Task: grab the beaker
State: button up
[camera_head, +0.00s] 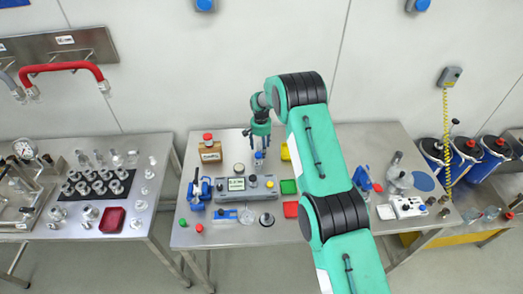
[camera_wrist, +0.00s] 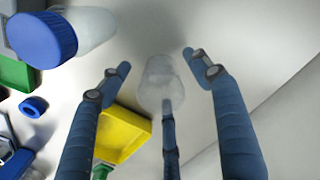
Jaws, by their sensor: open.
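A clear, faintly whitish beaker (camera_wrist: 158,80) stands on the steel table in the wrist view, straight ahead between my fingers. My gripper (camera_wrist: 156,62) has its fingers spread around the view of the beaker, with one finger overlapping its lower edge. I cannot tell any contact, and nothing is held. In the head view my gripper (camera_head: 261,140) points down over the back of the middle table. The beaker cannot be made out there, beneath or behind the gripper.
A blue-capped bottle (camera_wrist: 45,38) is left of the beaker, with a yellow tray (camera_wrist: 124,134) at lower left. An orange-labelled brown box (camera_head: 210,152) and a grey instrument (camera_head: 245,187) are nearby on the table. The wall is close behind; bare tabletop lies to the beaker's right.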

jog(key=shift+f, duration=0.1)
dwell(0.5)
jog(key=c, duration=1.2)
jog(key=shift+c, duration=0.3)
notch_tip(320, 180, up, 10)
jog(key=b, duration=0.1)
